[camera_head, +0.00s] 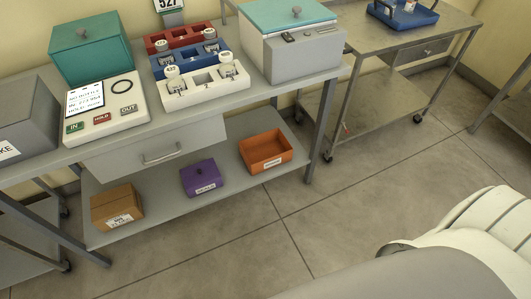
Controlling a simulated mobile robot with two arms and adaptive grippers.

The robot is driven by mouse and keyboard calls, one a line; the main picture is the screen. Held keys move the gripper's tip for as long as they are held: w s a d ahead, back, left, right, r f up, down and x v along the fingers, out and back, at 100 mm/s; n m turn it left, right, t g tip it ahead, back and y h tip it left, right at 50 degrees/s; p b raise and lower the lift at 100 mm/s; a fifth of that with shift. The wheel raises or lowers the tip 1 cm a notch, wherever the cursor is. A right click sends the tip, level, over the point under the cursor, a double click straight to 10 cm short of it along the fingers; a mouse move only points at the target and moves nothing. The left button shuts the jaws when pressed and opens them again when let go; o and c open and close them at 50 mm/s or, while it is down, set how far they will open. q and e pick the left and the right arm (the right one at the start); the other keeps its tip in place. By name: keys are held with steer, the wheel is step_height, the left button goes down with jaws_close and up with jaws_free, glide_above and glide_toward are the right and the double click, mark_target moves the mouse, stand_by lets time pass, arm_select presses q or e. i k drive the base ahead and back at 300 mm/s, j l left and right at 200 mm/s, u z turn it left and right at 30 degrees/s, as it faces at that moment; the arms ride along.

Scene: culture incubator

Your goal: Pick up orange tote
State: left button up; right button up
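An orange tote (281,160), open at the top and seemingly empty, sits on the lower shelf of the workbench, near its right end. It has a small white label on its front. Neither of my grippers shows in the head view. A pale part of my own body fills the bottom right corner, well apart from the tote.
A purple lidded box (201,178) and a brown carton (117,207) share the lower shelf (160,192). The bench top and drawer (160,152) overhang it. A steel cart (400,75) stands to the right. The floor (230,255) in front is clear.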

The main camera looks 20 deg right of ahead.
mark_target(267, 150)
steer(key=i+l+u, duration=0.1)
steer(key=l, duration=0.25)
steer(key=i+l+u, duration=0.1)
steer(key=l, duration=0.25)
steer(key=i+l+u, duration=0.1)
steer(key=l, duration=0.25)
steer(key=i+l+u, duration=0.15)
steer(key=l, duration=0.25)
